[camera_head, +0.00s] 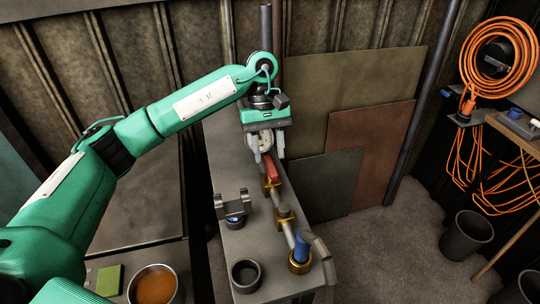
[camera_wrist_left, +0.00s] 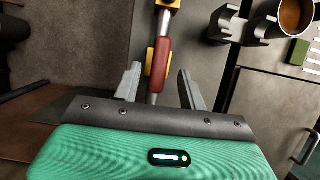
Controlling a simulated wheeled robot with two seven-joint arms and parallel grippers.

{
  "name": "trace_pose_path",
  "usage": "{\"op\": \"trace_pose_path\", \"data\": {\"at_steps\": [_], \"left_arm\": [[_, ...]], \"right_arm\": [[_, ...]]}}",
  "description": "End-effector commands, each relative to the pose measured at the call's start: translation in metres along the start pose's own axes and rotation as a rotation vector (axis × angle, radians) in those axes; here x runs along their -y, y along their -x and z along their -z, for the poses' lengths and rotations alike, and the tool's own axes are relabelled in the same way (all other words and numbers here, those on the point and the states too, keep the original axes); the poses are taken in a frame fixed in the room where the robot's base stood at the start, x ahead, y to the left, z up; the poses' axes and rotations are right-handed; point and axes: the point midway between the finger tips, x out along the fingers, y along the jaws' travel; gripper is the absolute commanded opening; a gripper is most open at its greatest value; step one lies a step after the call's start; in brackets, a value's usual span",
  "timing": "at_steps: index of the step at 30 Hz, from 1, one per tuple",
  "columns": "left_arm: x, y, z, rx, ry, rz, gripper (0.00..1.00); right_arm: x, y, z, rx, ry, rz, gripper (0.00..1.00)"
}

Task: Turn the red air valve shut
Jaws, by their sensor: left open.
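The red valve handle (camera_head: 272,172) sits on a brass fitting (camera_head: 266,184) on the grey pipe along the bench. It lies roughly in line with the pipe. In the left wrist view the red handle (camera_wrist_left: 161,62) shows between the fingers, with brass at its left side. My left gripper (camera_head: 267,158) points down at the far end of the handle and is open. In the left wrist view its fingers (camera_wrist_left: 159,72) stand on either side of the handle, with a gap on both sides. My right gripper is not in view.
A blue handle (camera_head: 302,244) and another brass fitting (camera_head: 285,216) are on the pipe nearer me. A grey bracket (camera_head: 234,208) and a dark cup (camera_head: 246,275) stand on the bench (camera_head: 228,160) left of the pipe. Leaning panels (camera_head: 367,150) stand behind, right.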

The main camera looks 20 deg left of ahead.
Motion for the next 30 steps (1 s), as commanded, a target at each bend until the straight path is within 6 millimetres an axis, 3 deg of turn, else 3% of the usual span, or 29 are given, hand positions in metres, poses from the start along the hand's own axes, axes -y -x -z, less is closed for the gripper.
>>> {"op": "trace_pose_path", "data": {"at_steps": [6,16,23,30], "left_arm": [[0.0,-0.021,0.0,0.0,0.0,0.001,0.42],[0.0,-0.025,0.0,0.0,0.0,0.0,0.42],[0.0,-0.025,0.0,0.0,0.0,0.0,0.0],[0.0,-0.025,0.001,0.0,0.011,-0.005,0.0]], "right_arm": [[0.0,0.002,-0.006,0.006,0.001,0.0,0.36],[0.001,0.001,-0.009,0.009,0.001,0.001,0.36],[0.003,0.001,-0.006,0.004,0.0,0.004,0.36],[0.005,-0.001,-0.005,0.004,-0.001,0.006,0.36]]}}
